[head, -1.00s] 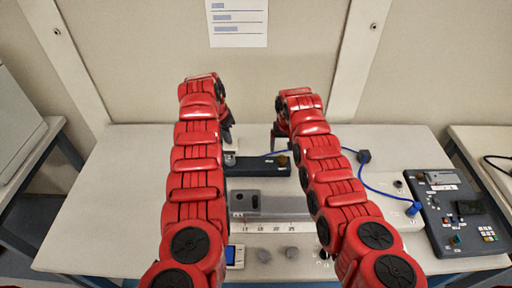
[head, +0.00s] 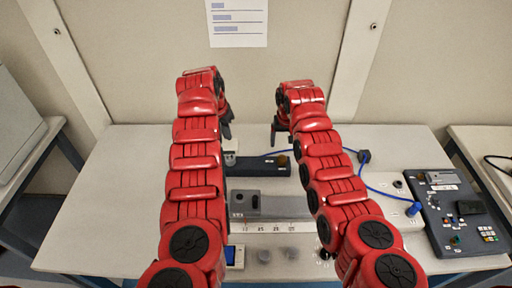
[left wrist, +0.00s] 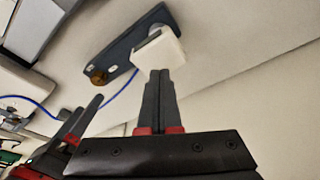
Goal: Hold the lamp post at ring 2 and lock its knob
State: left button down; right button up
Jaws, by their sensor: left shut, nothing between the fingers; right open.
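A dark bar-shaped base (head: 262,167) lies on the table beyond the rail, with a brass-brown knob (head: 283,160) at its right end. A white block (head: 231,147) stands at its left end, partly hidden by my left arm. The left wrist view shows the block (left wrist: 164,47), base (left wrist: 116,52) and knob (left wrist: 97,77). I cannot make out ring marks or a separate lamp post. My left gripper (head: 229,128) is shut and empty; its tips (left wrist: 159,72) appear just in front of the white block, contact unclear. My right gripper (head: 275,130) is open, behind the base's knob end.
A grey rail block (head: 270,205) with a numbered scale lies in front of the base. A blue cable (head: 372,185) runs along the right to a control box (head: 462,215). The back wall is close behind both grippers.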

pick_arm(q)
jog(key=v, duration=0.3)
jog(key=w+v, duration=0.1)
jog(key=v, duration=0.1)
jog(key=shift+d+r, duration=0.1)
jog(key=shift+d, duration=0.2)
